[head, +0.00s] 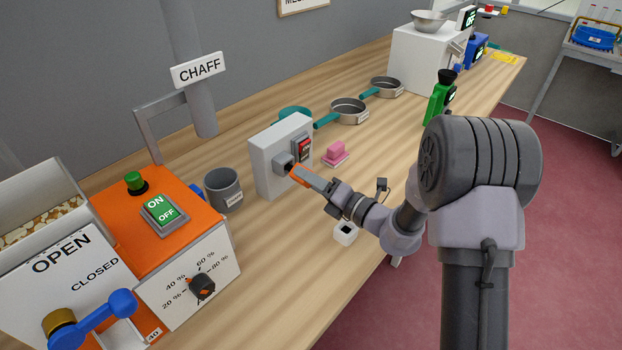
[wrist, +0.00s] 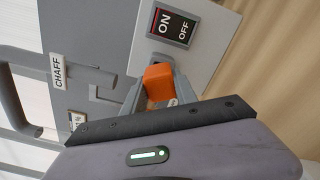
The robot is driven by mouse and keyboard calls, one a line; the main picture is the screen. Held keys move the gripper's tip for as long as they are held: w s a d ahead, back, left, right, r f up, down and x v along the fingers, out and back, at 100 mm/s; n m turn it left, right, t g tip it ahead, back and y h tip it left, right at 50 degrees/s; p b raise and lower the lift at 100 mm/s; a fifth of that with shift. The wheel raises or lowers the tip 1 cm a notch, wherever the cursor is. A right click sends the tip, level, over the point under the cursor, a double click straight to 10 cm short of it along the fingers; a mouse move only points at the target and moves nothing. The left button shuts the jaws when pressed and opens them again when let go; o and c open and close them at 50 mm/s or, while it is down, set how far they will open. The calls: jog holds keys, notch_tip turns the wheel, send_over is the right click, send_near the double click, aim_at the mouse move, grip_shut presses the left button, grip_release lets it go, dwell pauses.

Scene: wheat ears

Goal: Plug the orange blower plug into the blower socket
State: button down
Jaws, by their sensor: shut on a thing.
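The orange plug (head: 297,172) is held between the fingertips of my gripper (head: 303,176), which is shut on it. In the wrist view the plug (wrist: 159,80) also shows between the two grey fingers. The blower socket (head: 281,160) is a grey block with a dark opening on the front of a light grey box (head: 264,176). The plug is right at the socket's opening; I cannot tell whether it touches or has entered. In the wrist view the plug and fingers hide most of the socket. A red-lit rocker switch (head: 303,148) is beside the socket.
A grey cup (head: 223,188) stands left of the box. A pink block (head: 336,152) and sieves (head: 347,110) lie behind it to the right. An orange machine (head: 160,225) fills the left front. A small white block (head: 346,233) is below my arm.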

jog(key=shift+p+x, duration=0.4)
jog(key=shift+x, duration=0.65)
jog(key=c, duration=0.9)
grip_release()
